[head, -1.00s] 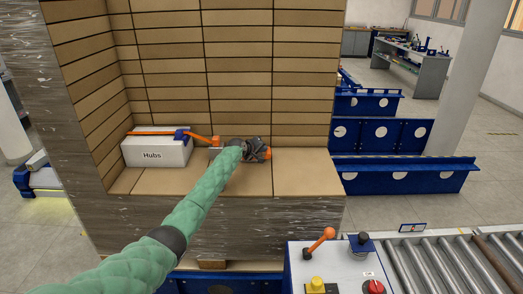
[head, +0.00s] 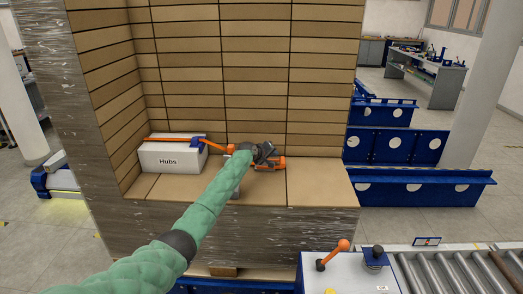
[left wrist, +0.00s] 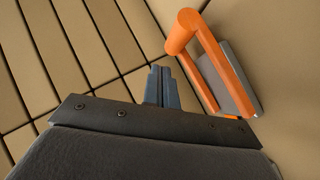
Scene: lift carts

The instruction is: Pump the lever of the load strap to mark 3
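The load strap (head: 176,138) is an orange band over a white box marked Hubs (head: 171,160), with a blue fitting (head: 198,140) on top. An orange part with a grey plate lies right of the box, partly hidden by my left gripper (head: 266,153). In the left wrist view an orange lever (left wrist: 217,60) with a round crossbar end stands beside the grey plate (left wrist: 233,72). The fingers of my left gripper (left wrist: 161,88) look together, with nothing between them, just left of the lever. No mark numbers are legible. My right gripper is not in view.
Stacked brown cartons (head: 255,60) form a wall behind and left of the ledge, wrapped in film. A white control box (head: 345,272) with an orange stick stands in front at right, beside a roller conveyor (head: 460,272). Blue beams (head: 420,188) lie at the right.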

